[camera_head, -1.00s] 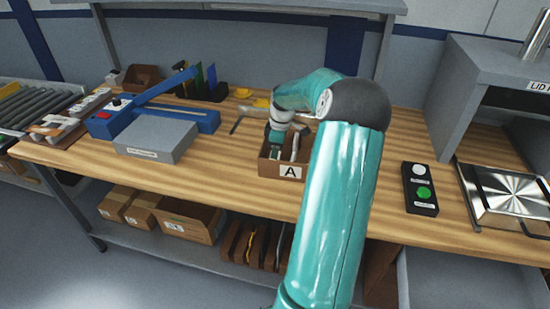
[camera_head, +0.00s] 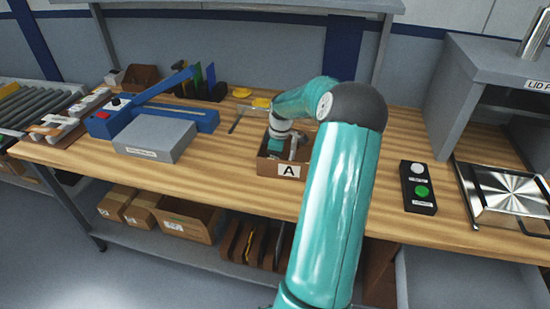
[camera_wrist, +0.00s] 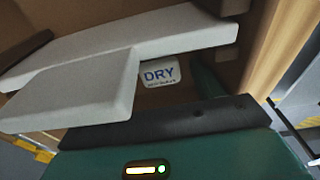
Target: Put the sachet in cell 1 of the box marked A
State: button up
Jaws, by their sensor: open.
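The box marked A (camera_head: 268,167) is an open brown box on the bench with pale dividers (camera_head: 298,146) inside. My gripper (camera_head: 275,147) points down into its left part, and its fingertips are hidden in the head view. In the wrist view, a small white sachet marked DRY (camera_wrist: 160,72) lies inside the box, beside the pale grey dividers (camera_wrist: 75,85). A teal finger of my gripper shows just right of the sachet; the other finger is hidden. My gripper is open, and I cannot tell whether it touches the sachet. Cell numbers cannot be read.
A grey block (camera_head: 155,138) and a blue lever tool (camera_head: 190,115) stand at left. A button box (camera_head: 419,188) and a metal plate (camera_head: 508,193) are at right. Bare bench lies on both sides of the box. Brown cartons (camera_head: 187,219) sit on the shelf below.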

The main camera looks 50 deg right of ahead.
notch_tip(320, 180, up, 12)
jog(key=s, duration=0.1)
jog(key=w+a+r+m+h, duration=0.15)
jog(key=a+r, duration=0.35)
jog(key=a, duration=0.8)
jog(key=w+a+r+h, duration=0.15)
jog(key=a+r, duration=0.25)
jog(key=a, duration=0.8)
jog(key=s+a+m+t+y, duration=0.1)
jog(key=s+a+m+t, duration=0.1)
jog(key=s+a, duration=0.5)
jog(key=s+a+m+t+y, duration=0.1)
jog(key=s+a, duration=0.6)
jog(key=a, duration=0.7)
jog(key=shift+s+r+m+t, duration=0.2)
jog(key=shift+r+m+t, duration=0.3)
jog(key=shift+t, duration=0.2)
jog(key=shift+a, duration=0.1)
jog(key=shift+c, duration=0.3)
